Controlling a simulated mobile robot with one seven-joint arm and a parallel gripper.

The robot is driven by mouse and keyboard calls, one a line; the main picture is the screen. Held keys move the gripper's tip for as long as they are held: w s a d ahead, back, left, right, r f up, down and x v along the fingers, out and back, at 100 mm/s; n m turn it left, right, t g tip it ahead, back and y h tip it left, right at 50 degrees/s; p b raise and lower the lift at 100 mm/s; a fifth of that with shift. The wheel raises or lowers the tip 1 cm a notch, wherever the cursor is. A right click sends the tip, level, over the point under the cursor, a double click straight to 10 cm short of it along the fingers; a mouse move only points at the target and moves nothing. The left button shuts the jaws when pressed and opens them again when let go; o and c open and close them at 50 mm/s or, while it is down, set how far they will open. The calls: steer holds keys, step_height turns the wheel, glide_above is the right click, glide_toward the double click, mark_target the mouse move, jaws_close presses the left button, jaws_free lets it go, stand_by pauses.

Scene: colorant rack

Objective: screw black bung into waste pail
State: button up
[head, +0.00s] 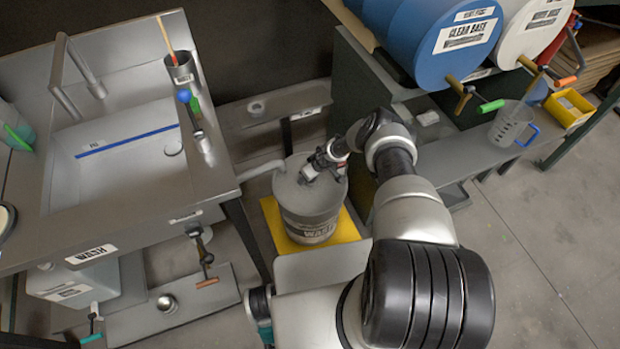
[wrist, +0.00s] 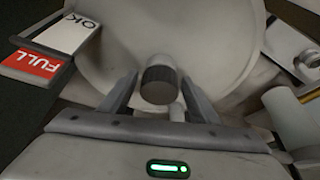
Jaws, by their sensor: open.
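The waste pail (head: 309,222) is a grey bucket with a "WASTE" label, standing on a yellow mat (head: 270,215). Its pale round top (wrist: 225,70) fills much of the wrist view. My gripper (head: 310,172) is over the pail's top. In the wrist view my gripper (wrist: 160,84) is open, with one finger on each side of a dark, ridged round bung (wrist: 159,88). Small gaps seem to show between fingers and bung. The bung's lower end is hidden, so I cannot tell how it sits in the pail. In the head view my gripper hides the bung.
A sink bench (head: 120,150) stands left, with a pipe (head: 262,169) reaching toward the pail. Blue (head: 430,40) and white (head: 535,25) drums with taps are upper right, above a shelf with a clear jug (head: 510,124). An "OK/FULL" tag (wrist: 50,48) is beside the pail.

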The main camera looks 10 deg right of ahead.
steer(key=shift+f+n+g+y+b, duration=0.1)
steer(key=shift+n+g+y+b, duration=0.2)
steer(key=shift+n+b, duration=1.2)
steer(key=shift+f+n+g+y+b, duration=0.1)
steer(key=shift+n+g+y+b, duration=0.3)
steer(key=shift+b, duration=2.1)
steer(key=n+b, duration=0.2)
steer(key=b, duration=0.3)
steer(key=shift+n, duration=0.4)
steer(key=n+b, duration=0.1)
steer(key=b, duration=0.2)
steer(key=shift+n+g+y, duration=0.3)
steer(key=shift+g, duration=0.1)
steer(key=n+b, duration=0.1)
steer(key=b, duration=0.1)
steer(key=shift+n+g+b, duration=0.3)
steer(key=shift+n+g, duration=0.1)
steer(key=shift+r+n+g, duration=0.25)
steer(key=shift+n+g, duration=0.05)
steer(key=shift+n, duration=0.6)
